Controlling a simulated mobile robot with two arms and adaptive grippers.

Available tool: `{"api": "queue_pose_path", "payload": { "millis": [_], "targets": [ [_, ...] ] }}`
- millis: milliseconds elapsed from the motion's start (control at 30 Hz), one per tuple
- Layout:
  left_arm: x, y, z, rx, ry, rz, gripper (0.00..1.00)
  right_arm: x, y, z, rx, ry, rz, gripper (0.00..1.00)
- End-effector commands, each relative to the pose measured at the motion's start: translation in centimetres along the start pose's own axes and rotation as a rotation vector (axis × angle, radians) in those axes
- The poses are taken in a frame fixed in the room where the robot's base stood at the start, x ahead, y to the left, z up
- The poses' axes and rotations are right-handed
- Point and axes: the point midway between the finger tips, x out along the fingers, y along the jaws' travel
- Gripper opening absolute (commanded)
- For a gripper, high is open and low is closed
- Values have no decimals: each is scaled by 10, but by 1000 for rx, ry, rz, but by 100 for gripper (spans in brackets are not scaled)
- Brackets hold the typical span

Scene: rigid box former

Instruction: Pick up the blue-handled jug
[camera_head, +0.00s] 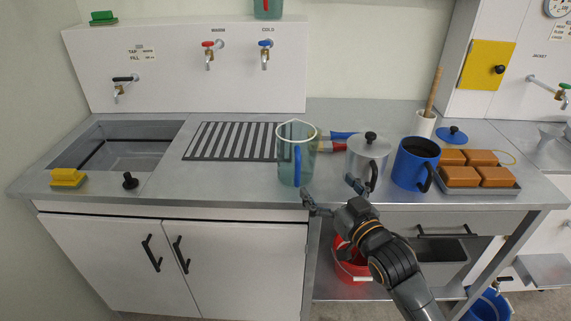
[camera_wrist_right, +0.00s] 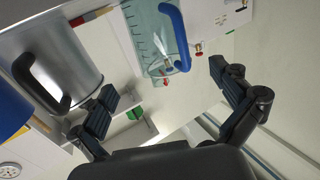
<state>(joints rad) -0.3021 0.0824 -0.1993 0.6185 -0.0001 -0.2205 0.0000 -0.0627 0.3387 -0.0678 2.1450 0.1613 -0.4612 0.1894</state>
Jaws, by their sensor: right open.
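The clear, blue-tinted jug (camera_head: 309,158) stands upright on the steel counter, just right of the striped grate. Its blue handle (camera_head: 298,165) faces the front of the counter. In the right wrist view the jug (camera_wrist_right: 150,35) and its handle (camera_wrist_right: 178,38) show at the top, beyond the fingertips. My right gripper (camera_head: 330,190) is open and empty at the counter's front edge, just in front and to the right of the jug, apart from the handle. The right wrist view shows its spread fingers (camera_wrist_right: 165,86). My left gripper is not in view.
A metal lidded pot (camera_head: 366,156) with a black handle stands close right of the jug, then a blue mug (camera_head: 408,165). A tray of brown blocks (camera_head: 490,187) lies farther right. The striped grate (camera_head: 225,141) is empty.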

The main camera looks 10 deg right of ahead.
Motion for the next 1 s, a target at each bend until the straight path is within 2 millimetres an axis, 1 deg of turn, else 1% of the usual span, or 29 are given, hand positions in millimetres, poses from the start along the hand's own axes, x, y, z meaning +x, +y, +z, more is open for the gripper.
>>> {"api": "queue_pose_path", "payload": {
  "millis": [33,200,300,400,567,833,900,1000],
  "targets": [
    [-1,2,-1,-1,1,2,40,10,0,-2,1,2,1,100],
    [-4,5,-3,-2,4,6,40,45,0,-1,0,0,1,100],
    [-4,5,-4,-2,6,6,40,61,0,0,1,-2,1,100],
    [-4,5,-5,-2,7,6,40,72,0,1,1,-3,1,100],
    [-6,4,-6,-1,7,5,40,81,-1,1,0,-3,0,100],
    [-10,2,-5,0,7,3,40,119,-4,2,0,-3,0,100],
    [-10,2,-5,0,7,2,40,124,-4,2,-1,-3,1,100],
    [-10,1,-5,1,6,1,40,128,-4,3,0,-4,1,100]
  ]
}}
